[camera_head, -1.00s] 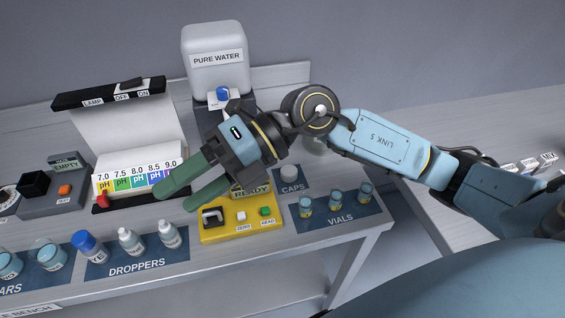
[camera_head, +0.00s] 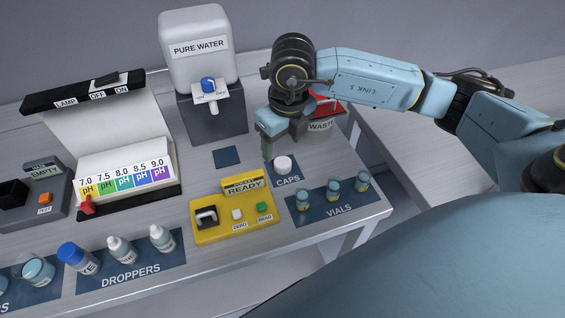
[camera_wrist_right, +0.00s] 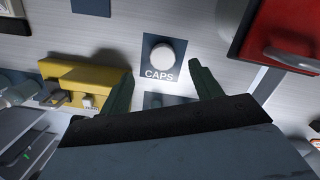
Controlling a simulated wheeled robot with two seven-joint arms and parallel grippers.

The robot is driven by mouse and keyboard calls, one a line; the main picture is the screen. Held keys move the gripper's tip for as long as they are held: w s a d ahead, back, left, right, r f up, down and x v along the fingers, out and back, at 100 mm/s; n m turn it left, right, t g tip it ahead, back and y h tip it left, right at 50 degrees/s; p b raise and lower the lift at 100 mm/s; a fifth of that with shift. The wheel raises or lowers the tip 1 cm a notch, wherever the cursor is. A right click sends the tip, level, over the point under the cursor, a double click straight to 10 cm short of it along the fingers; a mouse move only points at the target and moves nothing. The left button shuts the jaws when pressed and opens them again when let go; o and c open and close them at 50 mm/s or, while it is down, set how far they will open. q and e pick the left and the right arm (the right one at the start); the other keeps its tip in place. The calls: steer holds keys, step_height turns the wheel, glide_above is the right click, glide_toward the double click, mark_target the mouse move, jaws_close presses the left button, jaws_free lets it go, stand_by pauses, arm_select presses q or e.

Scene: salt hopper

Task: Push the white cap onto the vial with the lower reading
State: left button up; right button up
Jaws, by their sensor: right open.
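A white cap (camera_head: 283,164) lies on the blue CAPS mat (camera_head: 289,181); it also shows in the right wrist view (camera_wrist_right: 166,57), ahead of and between the fingertips. My right gripper (camera_head: 267,146) is above and just behind the cap, pointing down. In the right wrist view its two green fingers (camera_wrist_right: 162,74) are apart with nothing between them. Three small vials stand in a row on the VIALS mat (camera_head: 337,211): left vial (camera_head: 303,199), middle vial (camera_head: 333,189), right vial (camera_head: 362,181). No readings are legible on them. The yellow meter (camera_head: 221,222) displays READY. My left gripper is not in view.
A red-lidded waste bin (camera_head: 322,127) stands behind my right gripper. The pure water tank (camera_head: 198,48) is at the back. Droppers (camera_head: 121,250) and a pH colour chart (camera_head: 127,178) are on the left. The bench's right edge is close beyond the vials.

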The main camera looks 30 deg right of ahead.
mark_target(283, 162)
steer(key=shift+w+d+f, duration=0.1)
steer(key=shift+f, duration=1.5)
steer(key=shift+w+d+f, duration=0.1)
steer(key=shift+f, duration=1.45)
steer(key=shift+s, duration=0.1)
steer(key=shift+c, duration=0.4)
steer(key=c, duration=1)
